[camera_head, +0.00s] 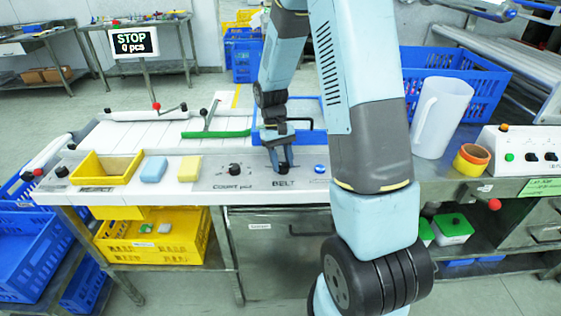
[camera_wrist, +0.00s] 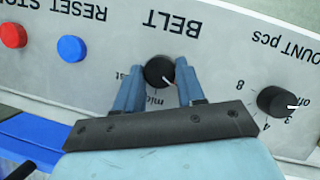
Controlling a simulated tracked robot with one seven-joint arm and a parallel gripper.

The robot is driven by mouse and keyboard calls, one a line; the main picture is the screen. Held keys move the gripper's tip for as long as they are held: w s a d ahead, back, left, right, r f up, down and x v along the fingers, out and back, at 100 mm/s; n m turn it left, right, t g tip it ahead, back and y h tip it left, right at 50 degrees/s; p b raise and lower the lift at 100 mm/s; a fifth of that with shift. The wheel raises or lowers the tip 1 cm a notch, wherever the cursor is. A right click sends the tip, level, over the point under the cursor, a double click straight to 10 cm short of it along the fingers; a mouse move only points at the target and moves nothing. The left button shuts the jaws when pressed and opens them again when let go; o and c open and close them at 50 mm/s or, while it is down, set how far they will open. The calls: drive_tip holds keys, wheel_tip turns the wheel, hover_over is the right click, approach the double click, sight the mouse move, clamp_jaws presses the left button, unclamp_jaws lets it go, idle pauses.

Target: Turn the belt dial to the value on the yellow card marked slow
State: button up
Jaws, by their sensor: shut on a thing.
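The belt dial (camera_wrist: 158,71) is a black round knob with a white pointer line, under the word BELT in the wrist view. My gripper (camera_wrist: 161,84) is shut on it, one finger on each side. The pointer aims to the lower right in that view, to the right of the partly visible "mid" mark. The end of another mark, "st", shows left of the left finger. Any mark by the right finger is hidden. In the head view my gripper (camera_head: 282,165) points down at the panel above the word BELT. I cannot make out a yellow card marked slow.
The count dial (camera_wrist: 277,101) sits beside my gripper; a blue button (camera_wrist: 72,48) and red button (camera_wrist: 13,36) are on the other side. A yellow tray (camera_head: 107,178), blue block (camera_head: 153,169) and yellow block (camera_head: 190,168) lie left. A display (camera_head: 134,42) reads STOP 0 pcs.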

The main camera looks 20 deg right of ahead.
drive_tip(key=o, duration=1)
drive_tip(key=v, duration=1.3)
drive_tip(key=shift+w+r, duration=0.25)
drive_tip(key=shift+r, duration=0.05)
